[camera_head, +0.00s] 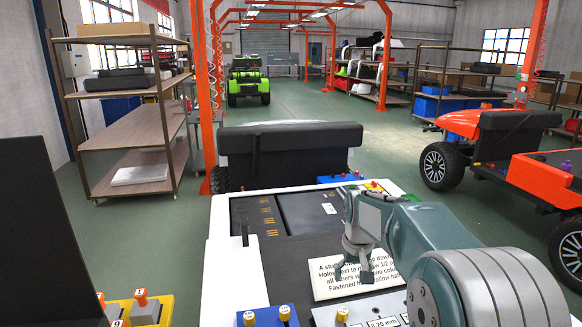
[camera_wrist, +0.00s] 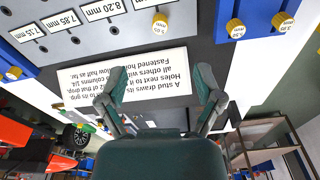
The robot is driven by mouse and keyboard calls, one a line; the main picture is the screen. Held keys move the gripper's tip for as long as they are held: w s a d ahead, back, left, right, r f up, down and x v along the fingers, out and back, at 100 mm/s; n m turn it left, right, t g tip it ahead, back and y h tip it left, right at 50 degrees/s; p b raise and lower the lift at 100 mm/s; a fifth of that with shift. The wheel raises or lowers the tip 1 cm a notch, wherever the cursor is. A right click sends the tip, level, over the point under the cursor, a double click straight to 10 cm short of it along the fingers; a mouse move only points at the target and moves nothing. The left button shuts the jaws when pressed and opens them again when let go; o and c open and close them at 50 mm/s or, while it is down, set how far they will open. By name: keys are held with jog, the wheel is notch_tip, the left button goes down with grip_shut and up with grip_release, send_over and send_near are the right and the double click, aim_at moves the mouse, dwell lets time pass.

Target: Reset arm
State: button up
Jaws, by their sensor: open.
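My gripper (camera_head: 354,268) is open and empty, its fingers apart, over a white cart's dark top in the head view. In the wrist view my gripper (camera_wrist: 162,95) shows two spread fingers in front of a printed white card (camera_wrist: 130,72). The card (camera_head: 330,284) lies on the cart top (camera_head: 285,262), partly hidden by my arm. Nothing is between the fingers. Whether the fingertips touch the card cannot be told.
A gauge board (camera_wrist: 95,20) with yellow-knobbed pins lies near the card. A shelf (camera_head: 135,135) stands left, an orange cart (camera_head: 540,170) right.

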jog(key=s+r+t, duration=0.2)
jog(key=s+r, duration=0.1)
jog(key=s, duration=1.1)
jog(key=s+r+t, duration=0.2)
jog(key=s+r, duration=0.1)
jog(key=s, duration=1.2)
jog(key=shift+s+r+t, duration=0.2)
jog(key=shift+r+t, duration=0.1)
jog(key=shift+o, duration=1.1)
jog(key=shift+s+f, duration=0.15)
jog(key=shift+s, duration=0.05)
jog(key=w+d+r+m+g+h, duration=0.15)
jog(key=w+d+r+m, duration=0.3)
jog(key=w+d, duration=0.55)
jog(key=w+d+r+m+g+h, duration=0.15)
jog(key=w+d+r+m, duration=0.25)
jog(key=w+d+r, duration=0.5)
jog(key=d+f+m+g+h, duration=0.1)
jog(key=d+f+m, duration=0.25)
jog(key=d, duration=1.15)
jog(key=d+f+m+g+h, duration=0.1)
jog(key=d+f+m, duration=0.25)
jog(key=d, duration=1.15)
jog(key=x, duration=0.9)
jog(key=shift+a+f+m, duration=0.25)
jog(key=shift+f+m, duration=0.1)
jog(key=shift+f, duration=0.05)
jog(key=shift+a+r, duration=0.1)
